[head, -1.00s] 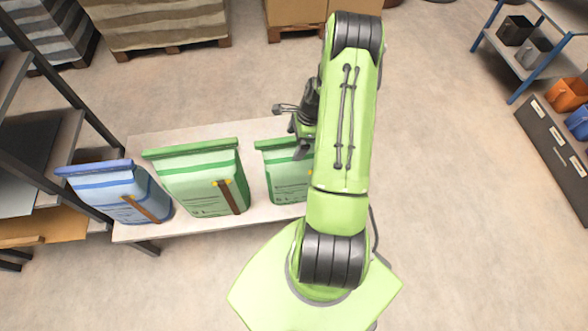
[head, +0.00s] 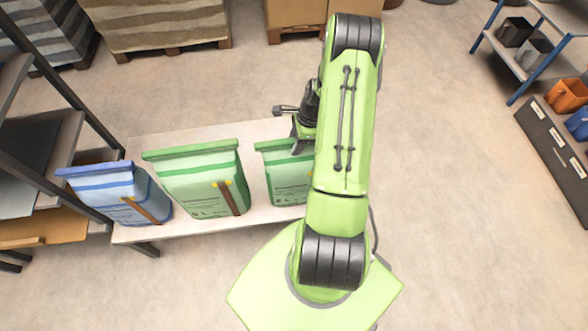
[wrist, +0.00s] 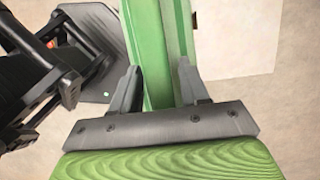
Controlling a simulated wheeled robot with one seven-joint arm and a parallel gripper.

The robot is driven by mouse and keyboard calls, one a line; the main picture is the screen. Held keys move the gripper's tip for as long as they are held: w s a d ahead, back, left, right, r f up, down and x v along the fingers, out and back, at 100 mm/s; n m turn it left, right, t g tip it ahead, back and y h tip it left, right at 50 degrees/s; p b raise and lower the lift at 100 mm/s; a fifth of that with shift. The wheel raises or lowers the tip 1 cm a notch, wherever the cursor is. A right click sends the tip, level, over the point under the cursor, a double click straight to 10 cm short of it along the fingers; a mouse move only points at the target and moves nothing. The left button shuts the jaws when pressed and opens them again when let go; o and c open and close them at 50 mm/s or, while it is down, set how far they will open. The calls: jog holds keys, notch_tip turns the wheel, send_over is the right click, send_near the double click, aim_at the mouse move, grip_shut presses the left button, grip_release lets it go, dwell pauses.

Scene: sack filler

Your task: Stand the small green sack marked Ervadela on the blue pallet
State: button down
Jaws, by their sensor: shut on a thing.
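A smaller green sack (head: 288,180) stands upright at the right end of a pale bench, partly hidden behind my arm in the head view. Its print is too small to read as a name. My gripper (head: 303,143) is at its top edge, partly hidden by my arm. In the wrist view, the jaws of my gripper (wrist: 160,88) are shut on the sack's green top band (wrist: 158,45), which runs between the two fingers. The sack appears still on the bench. No blue pallet shows in either view.
A larger green sack (head: 205,185) and a blue-banded sack (head: 118,195) stand to the left on the bench (head: 190,226). A dark shelf rack (head: 60,150) is at the left. Loaded pallets are at the back.

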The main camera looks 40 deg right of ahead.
dwell(0.4)
jog(key=shift+p+v, duration=2.05)
jog(key=shift+v, duration=0.8)
jog(key=shift+f, duration=0.1)
